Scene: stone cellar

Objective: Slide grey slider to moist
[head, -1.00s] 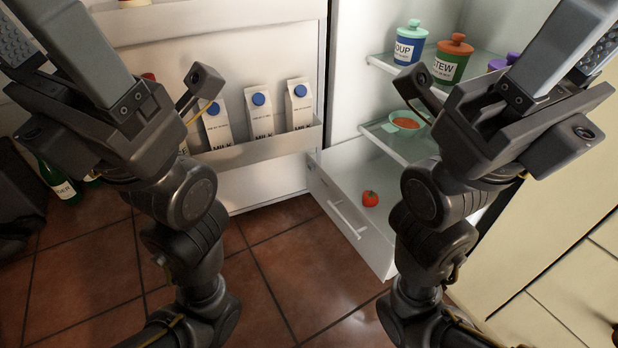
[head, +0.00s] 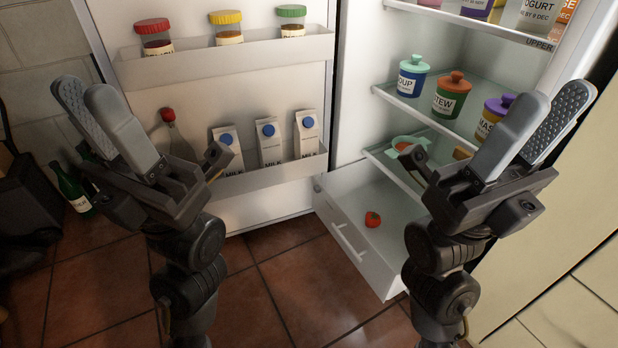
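The fridge (head: 345,60) stands open. I cannot make out a grey slider or the word "moist" in this view. The white drawer (head: 350,245) at the bottom is pulled out, with a bar handle on its front and a red tomato (head: 373,219) inside. My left gripper (head: 81,92) is raised at the left, in front of the fridge door, its fingers apart and empty. My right gripper (head: 556,96) is raised at the right, in front of the shelves, its fingers apart and empty. It hides part of the shelves and the right side of the drawer.
The door racks hold capped jars (head: 228,28) and milk cartons (head: 269,142). The shelves hold a soup jar (head: 411,77), a stew jar (head: 450,95), a purple-lidded jar (head: 493,120) and a bowl (head: 408,146). Green bottles (head: 72,188) stand at left. The tiled floor (head: 290,290) between my arms is clear.

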